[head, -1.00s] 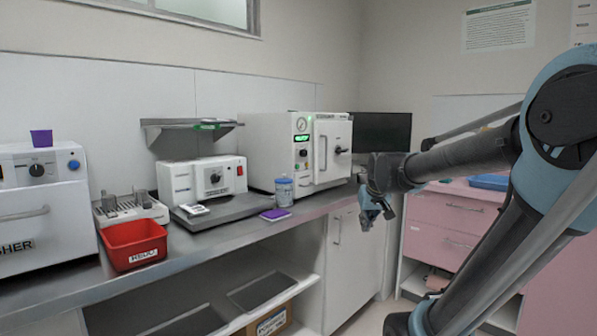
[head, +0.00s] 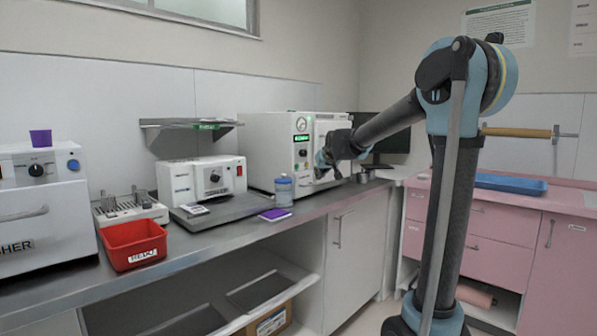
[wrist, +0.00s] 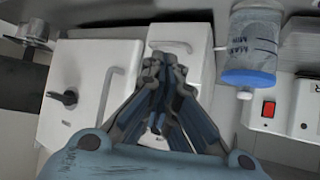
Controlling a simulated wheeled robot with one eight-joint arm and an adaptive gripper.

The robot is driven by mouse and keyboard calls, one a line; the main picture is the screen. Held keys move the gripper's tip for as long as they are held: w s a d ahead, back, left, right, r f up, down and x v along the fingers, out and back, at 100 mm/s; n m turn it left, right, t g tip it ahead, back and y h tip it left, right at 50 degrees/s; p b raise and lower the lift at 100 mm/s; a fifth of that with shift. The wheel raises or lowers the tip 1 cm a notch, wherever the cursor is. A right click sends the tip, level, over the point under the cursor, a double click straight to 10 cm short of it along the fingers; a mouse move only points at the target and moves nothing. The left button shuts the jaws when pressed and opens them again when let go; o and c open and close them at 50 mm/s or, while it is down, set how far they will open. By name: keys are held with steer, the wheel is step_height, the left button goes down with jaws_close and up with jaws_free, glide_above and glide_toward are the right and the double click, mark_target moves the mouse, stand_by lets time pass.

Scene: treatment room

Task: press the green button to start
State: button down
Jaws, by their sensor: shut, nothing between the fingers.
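A white sterilizer (head: 265,150) stands at the back of the counter, with a round gauge and a green-lit display (head: 301,139) on its narrow control panel. Small controls (head: 301,153) sit under the display; they are too small for me to tell a green button among them. My gripper (head: 321,162) is shut and empty in front of the sterilizer, just right of the panel, and covers part of the door. In the wrist view my closed fingers (wrist: 163,66) are over the white front, and no green button shows there. I cannot tell whether the fingers touch anything.
A blue-lidded tub (head: 283,191) stands on the counter just left of my gripper; it also shows in the wrist view (wrist: 250,45). A white device (head: 200,180), a purple pad (head: 275,215) and a red bin (head: 133,243) are farther left. A dark monitor (head: 393,135) stands behind my arm.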

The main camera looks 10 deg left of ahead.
steer(key=shift+w+a, duration=0.9)
steer(key=shift+a, duration=0.25)
steer(key=shift+w+a, duration=0.85)
steer(key=shift+a, duration=0.35)
steer(key=shift+w+a, duration=0.9)
steer(key=shift+a, duration=0.25)
steer(key=shift+w+a, duration=0.3)
steer(key=shift+w+a, duration=0.2)
steer(key=shift+a, duration=0.15)
steer(key=shift+d, duration=0.1)
stand_by(0.4)
steer(key=shift+s+d, duration=0.5)
steer(key=shift+d, duration=0.05)
steer(key=shift+d, duration=0.1)
steer(key=shift+s+d, duration=0.8)
steer(key=shift+d, duration=0.15)
steer(key=shift+s+d, duration=0.75)
steer(key=shift+d, duration=0.2)
